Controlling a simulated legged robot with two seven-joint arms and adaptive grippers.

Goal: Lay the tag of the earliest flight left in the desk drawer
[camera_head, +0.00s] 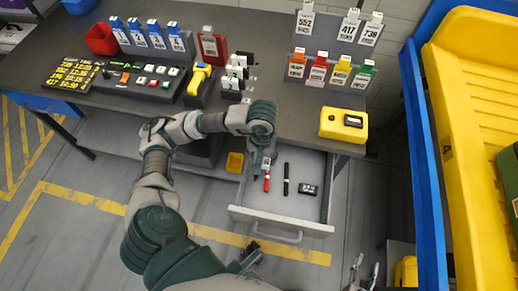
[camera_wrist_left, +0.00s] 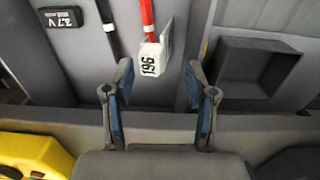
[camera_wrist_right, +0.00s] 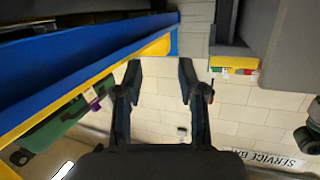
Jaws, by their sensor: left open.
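The desk drawer (camera_head: 315,213) is pulled open below the desk's right part. A white tag marked 196 (camera_wrist_left: 150,60), with a red strip above it, is in the drawer. My open left gripper (camera_wrist_left: 160,72) is over the drawer, with the tag between and just beyond its fingers; contact is unclear. In the head view the gripper (camera_head: 264,160) partly covers the tag. White tags 552 (camera_head: 305,20), 417 (camera_head: 348,28) and 739 (camera_head: 371,30) hang on the back rack. A board (camera_head: 72,76) lists flights in small yellow text. My right gripper (camera_wrist_right: 158,78) is open and empty, away from the drawer.
The drawer also holds a black pen-like item (camera_head: 286,180) and a black battery-like block (camera_head: 308,189). A yellow device (camera_head: 343,124) sits on the desk above. A yellow scanner (camera_head: 199,79) stands left. A blue-edged yellow tray conveyor (camera_head: 452,145) runs along the right.

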